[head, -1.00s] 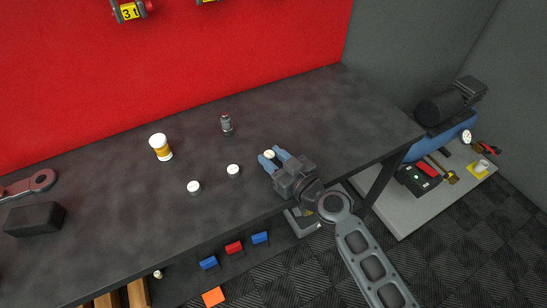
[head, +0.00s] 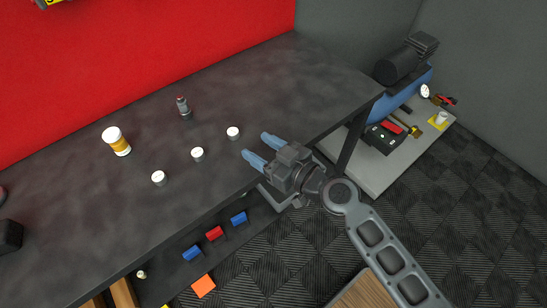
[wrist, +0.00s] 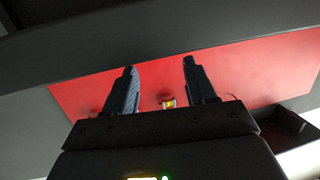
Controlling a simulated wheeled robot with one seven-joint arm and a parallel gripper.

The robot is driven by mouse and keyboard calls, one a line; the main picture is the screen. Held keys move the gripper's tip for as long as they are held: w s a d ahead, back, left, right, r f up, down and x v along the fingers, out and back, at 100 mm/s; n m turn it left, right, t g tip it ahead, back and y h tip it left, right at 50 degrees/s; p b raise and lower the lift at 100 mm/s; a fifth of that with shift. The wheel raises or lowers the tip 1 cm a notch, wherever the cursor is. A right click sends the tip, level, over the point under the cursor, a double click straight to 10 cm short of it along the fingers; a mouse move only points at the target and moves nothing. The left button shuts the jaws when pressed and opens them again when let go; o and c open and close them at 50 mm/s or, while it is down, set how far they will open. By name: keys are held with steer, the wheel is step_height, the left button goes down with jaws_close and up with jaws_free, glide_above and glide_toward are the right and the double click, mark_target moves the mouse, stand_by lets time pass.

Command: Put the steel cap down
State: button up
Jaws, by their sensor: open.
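Three small round caps with pale tops stand in a slanting row on the dark workbench (head: 275,85). The right-hand one is the steel cap (head: 233,132), the one that was between my fingers before. It rests flat on the bench, clear of the fingers. The other two are a middle cap (head: 197,153) and a left cap (head: 158,177). My gripper (head: 256,146) is open and empty, to the right of the steel cap near the bench's front edge. In the wrist view its two fingers (wrist: 160,85) stand apart with nothing held between them.
A red wall (head: 150,40) backs the bench. A low shelf with tools (head: 395,160) lies to the right. The bench's far right is clear.

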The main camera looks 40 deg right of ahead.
steer(key=shift+b+v, duration=0.45)
steer(key=shift+v, duration=1.5)
steer(key=s+m+g+h, duration=0.2)
steer(key=s+h, duration=0.1)
steer(key=s, duration=1.2)
steer(key=s+a+r, duration=0.2)
steer(key=s+r, duration=0.8)
steer(key=s, duration=0.3)
steer(key=shift+s+r+t, duration=0.3)
steer(key=shift+s+t, duration=0.1)
